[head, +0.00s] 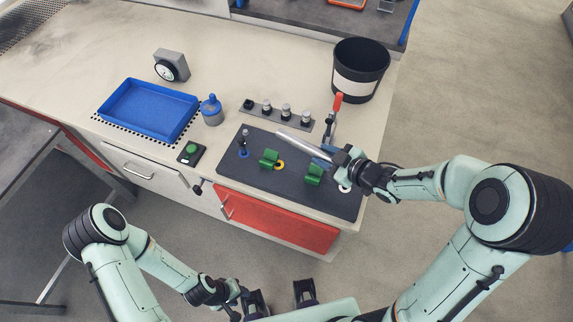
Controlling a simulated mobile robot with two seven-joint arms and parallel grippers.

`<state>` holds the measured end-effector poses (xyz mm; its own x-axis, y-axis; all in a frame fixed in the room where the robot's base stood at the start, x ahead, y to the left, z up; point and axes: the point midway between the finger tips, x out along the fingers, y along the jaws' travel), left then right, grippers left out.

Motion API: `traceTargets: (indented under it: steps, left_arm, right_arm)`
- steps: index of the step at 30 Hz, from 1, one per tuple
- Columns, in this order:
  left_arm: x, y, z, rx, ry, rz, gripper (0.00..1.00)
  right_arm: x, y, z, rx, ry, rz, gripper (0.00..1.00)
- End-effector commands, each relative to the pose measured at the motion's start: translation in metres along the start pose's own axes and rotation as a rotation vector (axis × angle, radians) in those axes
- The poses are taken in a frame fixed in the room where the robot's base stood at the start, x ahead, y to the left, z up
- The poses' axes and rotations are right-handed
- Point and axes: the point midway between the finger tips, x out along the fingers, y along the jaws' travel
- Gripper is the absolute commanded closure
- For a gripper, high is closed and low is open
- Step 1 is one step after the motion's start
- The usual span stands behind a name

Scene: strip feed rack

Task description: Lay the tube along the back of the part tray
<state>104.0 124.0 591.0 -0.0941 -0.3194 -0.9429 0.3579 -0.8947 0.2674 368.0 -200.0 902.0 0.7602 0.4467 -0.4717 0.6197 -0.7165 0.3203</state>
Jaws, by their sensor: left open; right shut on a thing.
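The tube (303,144) is a slim silver-grey rod above the dark work plate. Its free end points up and left in the picture. My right gripper (333,158) is shut on the tube's right end, which the jaws partly hide. The part tray (130,118) is a shallow blue bin at the left of the bench. It looks empty, and the tube is well to the right of it. My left gripper (280,298) is open and empty in front of the bench, at the bottom of the view.
The dark plate (228,166) bears green blocks (269,158) and a red-handled clamp (334,112). A row of knobs (285,112), a blue-topped bottle (211,112), a green button box (190,152), a dial gauge (170,67) and a black bin (360,66) stand around.

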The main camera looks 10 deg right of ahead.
Motion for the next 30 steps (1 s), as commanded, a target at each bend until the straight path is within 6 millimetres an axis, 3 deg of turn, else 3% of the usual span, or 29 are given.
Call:
traceTargets:
  steps: [9, 21, 26, 30]
  left_arm:
    - [0.005, -0.002, 0.001, -0.001, -0.002, -0.001, 0.57]
    - [0.006, -0.002, 0.001, -0.001, -0.003, -0.001, 0.57]
    - [0.01, -0.004, 0.002, -0.002, -0.004, -0.001, 0.57]
    - [0.016, -0.007, 0.003, -0.003, -0.007, -0.002, 0.57]
  right_arm:
    - [-0.036, -0.027, 0.022, -0.08, 0.056, -0.138, 1.0]
    - [-0.04, -0.031, 0.025, -0.092, 0.065, -0.157, 1.0]
    - [-0.023, -0.035, 0.024, -0.093, 0.066, -0.161, 1.0]
    - [0.012, -0.042, 0.023, -0.093, 0.065, -0.164, 1.0]
